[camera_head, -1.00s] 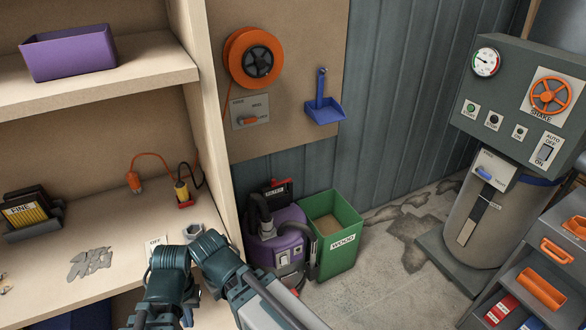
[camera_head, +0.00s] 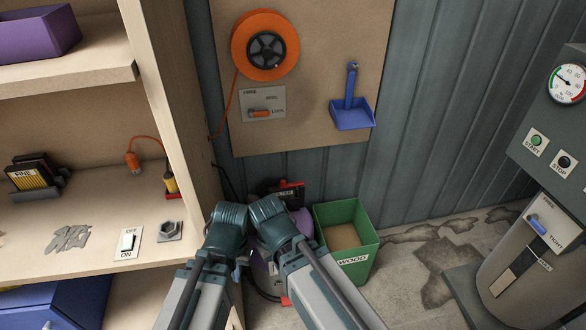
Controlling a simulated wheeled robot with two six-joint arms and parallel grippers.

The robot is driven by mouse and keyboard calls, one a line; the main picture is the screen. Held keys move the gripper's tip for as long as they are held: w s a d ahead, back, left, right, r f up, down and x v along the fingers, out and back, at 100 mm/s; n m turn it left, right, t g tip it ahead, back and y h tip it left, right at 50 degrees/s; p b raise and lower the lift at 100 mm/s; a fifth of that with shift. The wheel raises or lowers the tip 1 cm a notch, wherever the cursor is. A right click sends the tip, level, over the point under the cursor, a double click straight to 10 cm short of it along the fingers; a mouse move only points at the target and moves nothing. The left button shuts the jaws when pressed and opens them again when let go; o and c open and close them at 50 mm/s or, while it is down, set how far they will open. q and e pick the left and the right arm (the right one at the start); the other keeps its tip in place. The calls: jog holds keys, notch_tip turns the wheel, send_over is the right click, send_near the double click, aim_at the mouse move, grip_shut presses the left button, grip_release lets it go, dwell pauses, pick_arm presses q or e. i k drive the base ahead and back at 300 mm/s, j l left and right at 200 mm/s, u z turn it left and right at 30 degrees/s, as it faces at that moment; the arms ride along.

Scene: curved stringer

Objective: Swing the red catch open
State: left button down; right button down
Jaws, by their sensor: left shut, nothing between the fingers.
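A red catch (camera_head: 291,184) shows on the dark filter part of the purple vacuum (camera_head: 300,222), on the floor against the wall. It is small and partly seen, and I cannot tell its exact position. My two arms stand in front of the vacuum and hide most of it. My left gripper (camera_head: 241,263) is shut and empty; only a little of it shows below the teal arm joint, between the arms. It appears nearer to me than the vacuum, with no contact visible. My right arm's teal joint is in view, but its gripper is not.
A green wood bin (camera_head: 347,240) stands right of the vacuum. An orange reel (camera_head: 265,50) and a blue dustpan (camera_head: 352,113) hang above.

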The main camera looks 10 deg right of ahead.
aim_at(283, 184)
jog(key=i+l, duration=0.75)
jog(key=i, duration=0.25)
